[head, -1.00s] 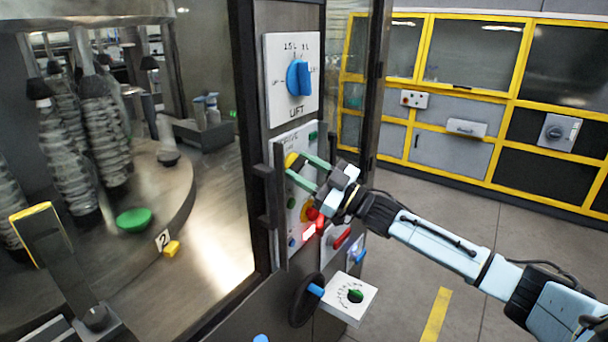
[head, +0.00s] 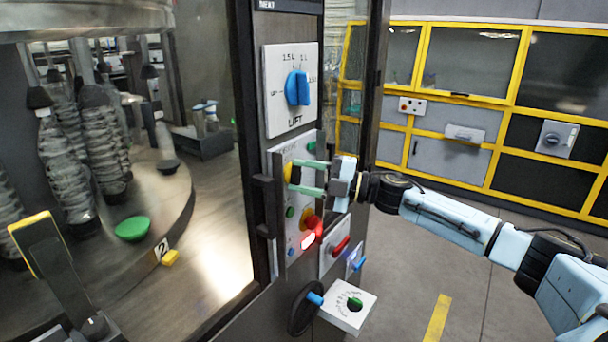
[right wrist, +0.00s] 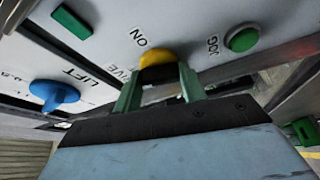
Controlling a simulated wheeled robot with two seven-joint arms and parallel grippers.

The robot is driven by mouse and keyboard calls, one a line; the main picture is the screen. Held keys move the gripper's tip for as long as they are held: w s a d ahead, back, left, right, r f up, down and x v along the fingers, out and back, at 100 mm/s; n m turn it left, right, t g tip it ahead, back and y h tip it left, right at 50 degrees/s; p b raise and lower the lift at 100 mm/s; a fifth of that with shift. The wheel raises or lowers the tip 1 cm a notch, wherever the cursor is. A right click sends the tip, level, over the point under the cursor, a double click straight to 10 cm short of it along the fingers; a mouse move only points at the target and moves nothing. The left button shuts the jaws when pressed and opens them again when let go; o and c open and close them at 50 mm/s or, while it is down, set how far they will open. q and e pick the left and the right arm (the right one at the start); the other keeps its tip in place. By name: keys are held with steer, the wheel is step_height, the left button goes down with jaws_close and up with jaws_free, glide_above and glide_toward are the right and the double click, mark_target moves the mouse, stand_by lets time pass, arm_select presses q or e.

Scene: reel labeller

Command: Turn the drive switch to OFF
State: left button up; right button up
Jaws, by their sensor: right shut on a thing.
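The drive switch is a yellow knob (head: 293,173) on the pale DRIVE panel (head: 286,238), below the LIFT dial. My right gripper (head: 298,176) is shut on it, with one green finger above and one below. In the right wrist view the yellow knob (right wrist: 157,58) sits between the two green fingers (right wrist: 160,82), with the word ON printed beside it. The OFF mark is not readable, and the fingers hide part of the knob, so I cannot tell its exact setting. My left gripper is not in view.
The blue LIFT dial (head: 297,88) is above. A green JOG button (right wrist: 242,39), a red knob (head: 313,222) and a lit red block (head: 309,239) are close by. A dark handwheel (head: 305,308) stands below. A vertical handle bar (head: 272,205) runs along the panel's left side.

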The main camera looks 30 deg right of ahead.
steer(key=shift+r+n+g+p, duration=0.1)
steer(key=shift+n+g+p, duration=0.3)
steer(key=shift+n, duration=0.9)
steer(key=o, duration=1)
steer(key=shift+r+b+v, duration=0.1)
steer(key=shift+b+v, duration=0.75)
steer(key=shift+v, duration=2.5)
steer(key=shift+r+b+v, duration=0.15)
steer(key=shift+b+v, duration=0.7)
steer(key=shift+v, duration=2.5)
